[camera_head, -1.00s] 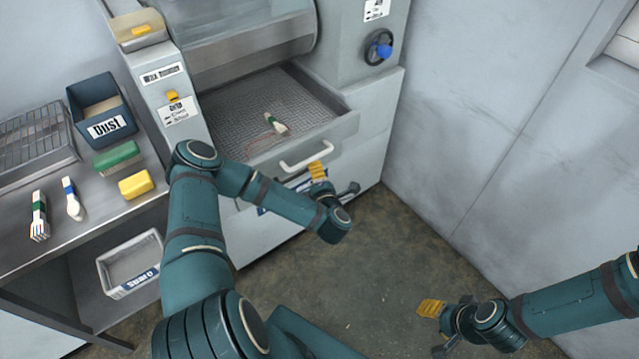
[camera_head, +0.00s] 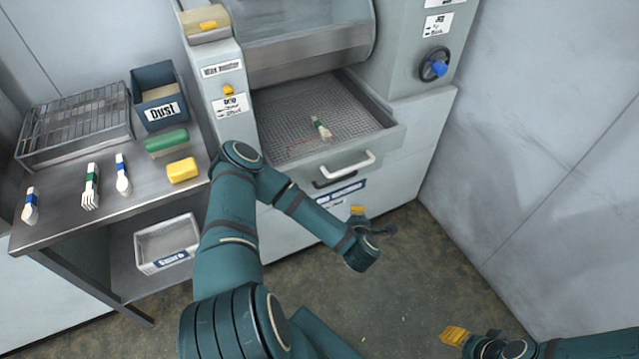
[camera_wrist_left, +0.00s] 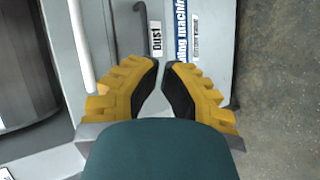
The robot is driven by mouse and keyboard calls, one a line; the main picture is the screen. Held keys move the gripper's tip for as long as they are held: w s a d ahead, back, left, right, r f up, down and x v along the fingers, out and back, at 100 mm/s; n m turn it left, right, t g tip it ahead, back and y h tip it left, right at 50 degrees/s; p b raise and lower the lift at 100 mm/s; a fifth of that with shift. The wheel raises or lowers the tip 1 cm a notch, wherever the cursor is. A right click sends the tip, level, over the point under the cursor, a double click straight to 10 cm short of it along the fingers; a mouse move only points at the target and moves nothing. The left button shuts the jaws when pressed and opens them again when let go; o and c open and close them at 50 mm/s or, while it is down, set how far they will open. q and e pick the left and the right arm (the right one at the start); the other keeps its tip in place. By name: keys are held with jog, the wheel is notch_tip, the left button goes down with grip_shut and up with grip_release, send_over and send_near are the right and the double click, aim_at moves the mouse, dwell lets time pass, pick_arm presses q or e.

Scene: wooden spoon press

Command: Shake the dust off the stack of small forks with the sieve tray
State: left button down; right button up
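A green-banded stack of small white forks (camera_head: 91,186) lies on the steel table at the left. A similar green-banded white piece (camera_head: 321,128) lies on the mesh sieve tray (camera_head: 280,115) in the machine's pulled-out drawer; its exact shape is too small to tell. My left gripper (camera_head: 358,211) is below and right of the white drawer handle (camera_head: 347,165), apart from it. In the left wrist view its yellow fingers (camera_wrist_left: 161,65) have a narrow gap with nothing between them. My right gripper (camera_head: 454,335) is low at the right, over the floor; its finger gap is unclear.
Blue-banded pieces (camera_head: 122,176) (camera_head: 30,206) lie beside the forks. A wire rack (camera_head: 75,125), Dust bin (camera_head: 158,95), green block (camera_head: 166,142) and yellow block (camera_head: 182,170) are on the table. A Spare bin (camera_head: 167,243) is below. A blue knob (camera_head: 438,68) is on the machine. The floor is clear.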

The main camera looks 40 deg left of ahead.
pick_arm(q)
jog(key=s+d+f+g+h+p, duration=0.2)
jog(key=s+d+f+g+h, duration=0.4)
jog(key=s+d+f+h, duration=0.45)
jog(key=s+d+r+n+h+p, duration=0.1)
jog(key=s+d+r+n+h, duration=0.5)
jog(key=d+n+h, duration=0.15)
jog(key=w+a+r+n+t+h+p, duration=0.1)
jog(key=w+a+r+n+t+h, duration=0.1)
jog(key=w+r+n+t, duration=0.35)
jog(key=n+t+y, duration=0.8)
jog(key=n+y, duration=1.1)
jog(key=y, duration=0.1)
send_near(310, 174)
jog(key=w, duration=0.5)
jog(key=shift+w+a+r, duration=0.1)
jog(key=shift+w+a, duration=0.1)
jog(key=shift+a, duration=0.45)
jog(key=shift+w+a+n, duration=0.25)
jog(key=shift+a+n, duration=0.05)
jog(key=shift+a, duration=0.3)
